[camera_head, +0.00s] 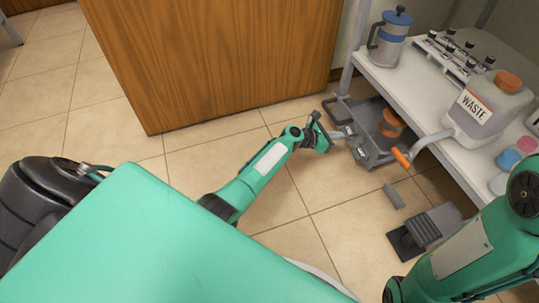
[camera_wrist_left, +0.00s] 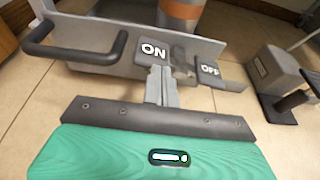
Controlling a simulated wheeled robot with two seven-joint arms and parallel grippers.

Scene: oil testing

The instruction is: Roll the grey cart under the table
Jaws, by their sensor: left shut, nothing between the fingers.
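The grey cart (camera_head: 372,158) is a low tray on the floor, partly under the white table (camera_head: 412,98) at the right. A container with an orange band (camera_head: 392,122) stands in it. Its dark handle (camera_head: 333,108) sticks out on the near left side. My left gripper (camera_head: 346,132) is shut and empty at the cart's near end. In the left wrist view, the closed fingers (camera_wrist_left: 161,86) point at the cart's end panel (camera_wrist_left: 88,52), beside the ON label and left of the OFF label. I cannot tell whether they touch. My right gripper is out of view.
A grey and black pedal-like device (camera_head: 432,226) stands on the floor right of the cart. A waste jug (camera_head: 487,108), a blue-lidded press (camera_head: 390,38) and a vial rack (camera_head: 455,55) are on the table. A wooden cabinet (camera_head: 215,55) stands at the left. Tiled floor before it is clear.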

